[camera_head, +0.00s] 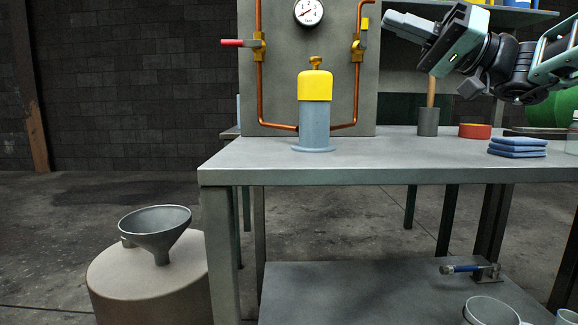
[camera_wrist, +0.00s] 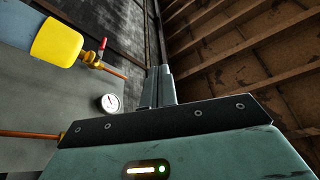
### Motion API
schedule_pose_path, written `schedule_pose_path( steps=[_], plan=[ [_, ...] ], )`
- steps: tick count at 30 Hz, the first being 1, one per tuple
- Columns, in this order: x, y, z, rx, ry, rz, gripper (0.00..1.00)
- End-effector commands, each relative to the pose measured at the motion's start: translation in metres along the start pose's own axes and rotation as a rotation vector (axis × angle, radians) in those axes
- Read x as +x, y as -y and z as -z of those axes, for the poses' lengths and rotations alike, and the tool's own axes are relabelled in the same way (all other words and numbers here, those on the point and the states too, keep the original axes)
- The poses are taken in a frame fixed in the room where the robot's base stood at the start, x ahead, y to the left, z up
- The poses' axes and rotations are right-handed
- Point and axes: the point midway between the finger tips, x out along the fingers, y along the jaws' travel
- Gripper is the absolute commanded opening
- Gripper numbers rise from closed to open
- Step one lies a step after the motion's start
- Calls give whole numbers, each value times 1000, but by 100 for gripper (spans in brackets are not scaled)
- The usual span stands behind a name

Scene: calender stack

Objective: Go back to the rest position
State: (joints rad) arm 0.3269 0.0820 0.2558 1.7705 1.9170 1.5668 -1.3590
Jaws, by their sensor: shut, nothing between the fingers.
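My gripper (camera_head: 402,27) is at the upper right of the head view, raised above the workbench and pointing left. Its fingers are shut with nothing between them. In the wrist view the shut fingers (camera_wrist: 159,87) point up toward the wooden ceiling. My gripper is apart from everything on the bench. Below and to its left stands a blue-grey cylinder with a yellow top (camera_head: 315,87). The cylinder's yellow part also shows at the upper left of the wrist view (camera_wrist: 57,42).
The grey workbench (camera_head: 400,168) carries a grey cup with a wooden handle (camera_head: 429,121), an orange ring (camera_head: 475,131) and folded blue cloths (camera_head: 517,147). A panel with a gauge (camera_head: 308,11), a red-handled valve (camera_head: 240,43) and copper pipes stands behind. A funnel (camera_head: 155,228) sits on a drum.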

Motion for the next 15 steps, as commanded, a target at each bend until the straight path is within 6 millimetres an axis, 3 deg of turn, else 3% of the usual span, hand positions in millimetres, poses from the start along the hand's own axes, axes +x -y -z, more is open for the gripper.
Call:
schedule_pose_path(
  steps=[8, 15],
  plan=[
    [14, -9, -44, 128, 116, -48, 0],
    [27, -16, -113, 297, 297, -134, 0]
  ],
)
